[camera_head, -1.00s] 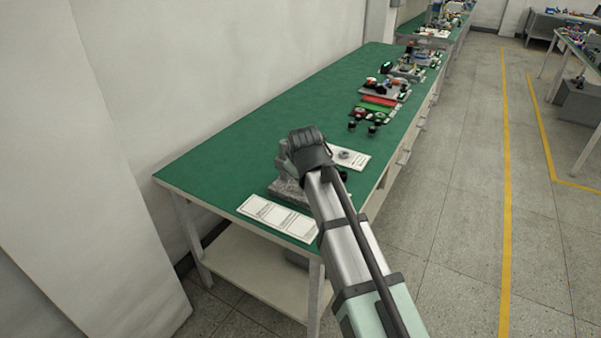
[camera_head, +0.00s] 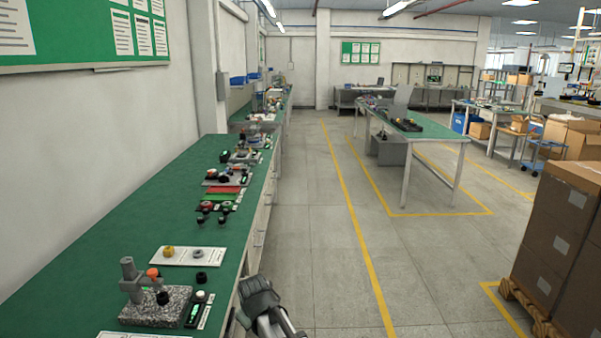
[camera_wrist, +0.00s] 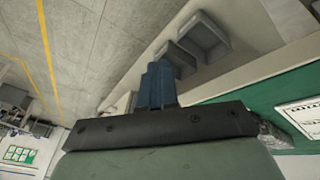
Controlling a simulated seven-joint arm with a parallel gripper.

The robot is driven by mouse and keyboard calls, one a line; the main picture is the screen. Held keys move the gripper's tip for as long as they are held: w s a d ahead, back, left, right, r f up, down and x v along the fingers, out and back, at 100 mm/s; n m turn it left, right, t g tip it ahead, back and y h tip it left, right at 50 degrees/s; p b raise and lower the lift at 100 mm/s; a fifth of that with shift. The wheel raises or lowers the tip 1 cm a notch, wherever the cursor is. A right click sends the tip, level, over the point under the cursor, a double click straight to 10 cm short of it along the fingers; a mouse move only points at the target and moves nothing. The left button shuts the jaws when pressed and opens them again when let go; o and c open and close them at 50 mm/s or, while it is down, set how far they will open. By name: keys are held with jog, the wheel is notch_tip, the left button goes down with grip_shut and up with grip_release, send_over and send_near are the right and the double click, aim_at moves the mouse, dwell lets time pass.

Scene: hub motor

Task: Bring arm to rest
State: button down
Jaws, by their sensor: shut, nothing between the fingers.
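In the wrist view my gripper (camera_wrist: 157,84) points away from the camera, its blue fingers together with nothing between them. It is beside the bench, with floor and the bench's lower shelf beyond it. In the head view part of my arm (camera_head: 262,303), with a dark joint at its end, is at the bottom, just right of the edge of the green bench (camera_head: 95,250). The fingers cannot be made out there.
A stone-based stand (camera_head: 155,305) is near the bench's front end, with a white card (camera_head: 188,256) behind it. Several small parts lie farther back. Grey bins (camera_wrist: 203,34) are on the lower shelf. The aisle floor (camera_head: 325,250) is clear; stacked boxes (camera_head: 560,245) stand right.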

jog(key=s+d+f+m+g, duration=0.1)
jog(key=s+d+f+m, duration=0.25)
jog(key=d+f, duration=0.45)
jog(key=s+d+f+m+g+h, duration=0.1)
jog(key=s+d+f+m+g, duration=0.25)
jog(key=d, duration=0.85)
jog(key=s+d+f+m, duration=0.2)
jog(key=s+d+f, duration=0.4)
jog(key=d, duration=0.4)
jog(key=s+f+g, duration=0.3)
jog(key=s+f, duration=0.7)
jog(key=s, duration=0.4)
jog(key=s+f+g, duration=0.3)
jog(key=s+f, duration=0.8)
jog(key=s, duration=0.4)
jog(key=shift+d+f, duration=0.15)
jog(key=shift+f, duration=0.15)
jog(key=shift+w+g, duration=0.1)
jog(key=shift+g, duration=0.15)
